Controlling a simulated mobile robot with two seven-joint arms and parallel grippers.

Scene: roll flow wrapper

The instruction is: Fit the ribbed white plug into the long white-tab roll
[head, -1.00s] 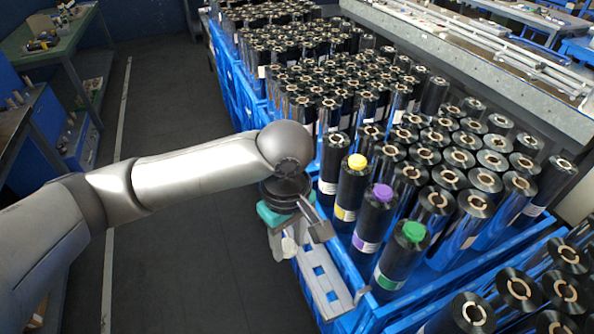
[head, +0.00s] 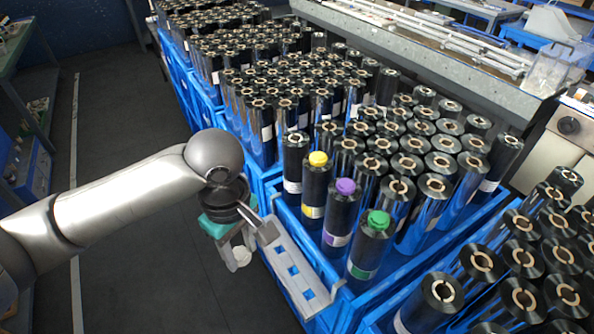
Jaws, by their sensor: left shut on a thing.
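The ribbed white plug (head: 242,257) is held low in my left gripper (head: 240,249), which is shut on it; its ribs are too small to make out. The long white-tab roll (head: 294,158) is black, with a white label low on its side. It stands upright at the left end of the front row, and its top shows no coloured plug. My left gripper is to the left of this roll and apart from it, beside the blue crate (head: 387,268). My right gripper is not in view.
Rolls with yellow (head: 317,158), purple (head: 345,186) and green (head: 379,219) plugs stand beside the white-tab roll. A grey slotted holder (head: 302,287) is on the crate's near side, close to my gripper. Many black rolls fill the crates behind. Dark floor (head: 150,285) lies free at left.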

